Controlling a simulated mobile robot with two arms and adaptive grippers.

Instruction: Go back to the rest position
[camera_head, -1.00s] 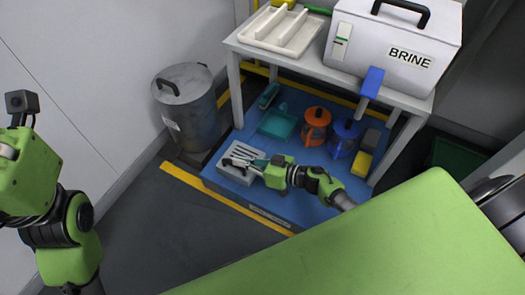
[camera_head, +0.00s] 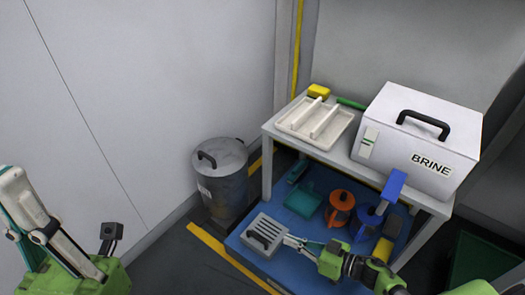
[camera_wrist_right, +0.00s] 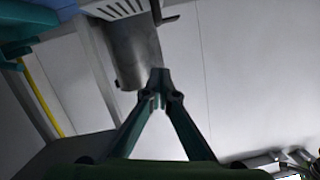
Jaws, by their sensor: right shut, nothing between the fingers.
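My right gripper (camera_head: 287,240) reaches in at the lower right of the head view, beside the right edge of a grey slotted block (camera_head: 263,235). From this view I cannot tell whether it touches the block. In the right wrist view its fingertips (camera_wrist_right: 160,78) meet, with nothing between them. My left gripper (camera_head: 22,205) shows at the lower left of the head view, away from the table. Its fingers overlap in the picture, so its opening is unclear.
A white table (camera_head: 347,172) carries a white tray (camera_head: 340,124) and a BRINE box (camera_head: 415,150). On the blue lower surface (camera_head: 297,225) stand orange (camera_head: 340,207) and blue (camera_head: 366,221) vessels and a teal tray (camera_head: 303,203). A metal bin (camera_head: 221,178) stands left.

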